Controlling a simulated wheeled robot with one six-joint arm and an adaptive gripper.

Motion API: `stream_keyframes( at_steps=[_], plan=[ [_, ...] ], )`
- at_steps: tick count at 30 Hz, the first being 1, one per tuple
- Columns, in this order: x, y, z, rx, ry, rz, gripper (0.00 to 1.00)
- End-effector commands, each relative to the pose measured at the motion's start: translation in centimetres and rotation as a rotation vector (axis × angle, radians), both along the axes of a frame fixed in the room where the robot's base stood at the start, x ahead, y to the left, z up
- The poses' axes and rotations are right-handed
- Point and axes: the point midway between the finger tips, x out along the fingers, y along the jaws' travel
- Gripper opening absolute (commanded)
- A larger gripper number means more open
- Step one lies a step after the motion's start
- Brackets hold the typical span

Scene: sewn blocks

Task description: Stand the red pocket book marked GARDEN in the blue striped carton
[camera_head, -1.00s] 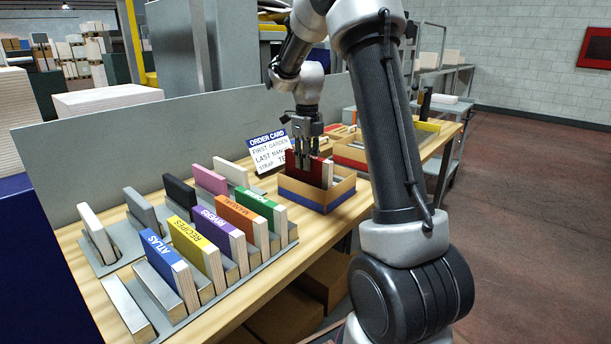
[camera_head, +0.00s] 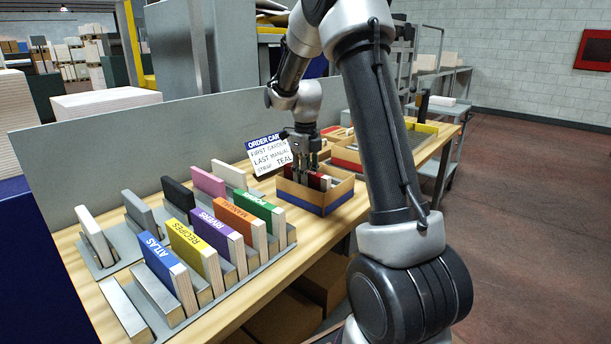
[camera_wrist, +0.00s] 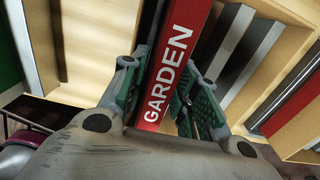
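The red book marked GARDEN (camera_wrist: 178,50) stands in the blue striped carton (camera_head: 325,201), its spine facing up in the wrist view. In the head view its red cover (camera_head: 317,181) shows low between the carton walls. My gripper (camera_wrist: 160,95) is over the carton, with its green-padded fingers on either side of the book. A narrow gap shows beside the right finger, so the gripper looks slightly open. In the head view my gripper (camera_head: 305,165) partly hides the book. The book's lower part is hidden by the carton wall.
A grey rack (camera_head: 283,252) with several coloured books stands left of the carton. An order card (camera_head: 268,153) stands behind it. Another carton (camera_head: 348,157) with dividers is to the right. A grey panel (camera_head: 130,160) runs along the back.

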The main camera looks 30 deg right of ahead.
Motion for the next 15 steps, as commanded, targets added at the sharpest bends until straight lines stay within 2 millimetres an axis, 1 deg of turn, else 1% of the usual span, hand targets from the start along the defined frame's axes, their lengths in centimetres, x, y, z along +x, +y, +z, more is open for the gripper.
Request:
stream_keyframes(
  at_steps=[2, 5, 8, 15],
  plan=[
    [0.0, 0.0, 0.2, -0.001, -0.001, 0.000, 0.30],
    [0.1, 0.0, 1.2, -0.001, -0.004, 0.000, 0.30],
    [0.1, 0.0, 3.1, -0.001, -0.004, 0.000, 0.30],
    [0.1, 0.0, 8.6, -0.001, -0.004, 0.000, 0.30]
  ],
)
